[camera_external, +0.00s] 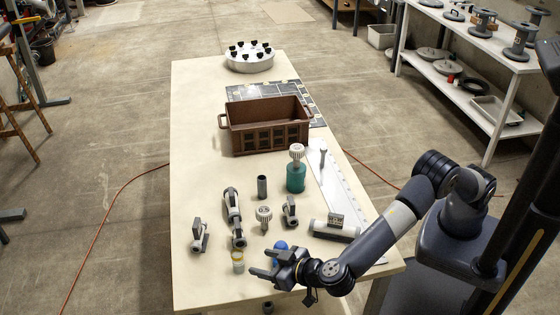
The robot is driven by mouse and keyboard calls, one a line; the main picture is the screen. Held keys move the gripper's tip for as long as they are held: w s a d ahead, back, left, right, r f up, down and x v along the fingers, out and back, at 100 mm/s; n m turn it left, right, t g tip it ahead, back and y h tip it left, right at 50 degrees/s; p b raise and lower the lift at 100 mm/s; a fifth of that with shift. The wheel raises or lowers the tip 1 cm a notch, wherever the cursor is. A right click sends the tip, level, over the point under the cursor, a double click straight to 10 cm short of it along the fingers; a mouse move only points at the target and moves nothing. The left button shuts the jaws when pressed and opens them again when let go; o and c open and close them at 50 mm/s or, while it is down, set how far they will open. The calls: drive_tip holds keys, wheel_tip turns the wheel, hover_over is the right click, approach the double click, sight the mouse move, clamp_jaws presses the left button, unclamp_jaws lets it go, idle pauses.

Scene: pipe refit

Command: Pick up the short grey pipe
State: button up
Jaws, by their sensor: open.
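A short dark grey pipe (262,187) stands upright on the light table, left of a teal bottle-like container with a ribbed white top (296,178). My gripper (262,262) is open and low over the near end of the table, its fingers pointing left. It is well in front of the pipe and apart from it. Nothing shows between its fingers. A blue object (280,246) is just behind the gripper and partly hidden by it.
Between gripper and pipe stands a ribbed white-topped piece (264,214). Grey-white fittings (234,212) are at left, a clamp-like piece (290,210) and white pipe (332,230) at right. A small yellow-banded cylinder (238,261) is near the fingertips. A brown crate (268,139) stands behind.

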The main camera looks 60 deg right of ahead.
wheel_tip(320, 180, up, 7)
drive_tip(key=n+g+h+p, duration=0.1)
drive_tip(key=n+g+h, duration=0.45)
drive_tip(key=n, duration=2.35)
approach(263, 181)
wheel_tip(263, 181, up, 2)
drive_tip(key=t+h, duration=0.2)
drive_tip(key=t, duration=0.1)
drive_tip(key=w+f, duration=0.1)
drive_tip(key=f, duration=0.1)
drive_tip(key=w+d+f, duration=0.1)
drive_tip(key=f, duration=0.1)
drive_tip(key=w+d+f, duration=0.1)
drive_tip(key=w+f, duration=0.1)
drive_tip(key=f, duration=0.1)
drive_tip(key=shift+d+p, duration=0.2)
drive_tip(key=shift+p, duration=0.1)
drive_tip(key=shift+h, duration=0.25)
drive_tip(key=x, duration=0.5)
drive_tip(key=shift+s+f+p, duration=0.15)
drive_tip(key=shift+f+p, duration=0.15)
drive_tip(key=shift+f, duration=0.05)
drive_tip(key=c, duration=1)
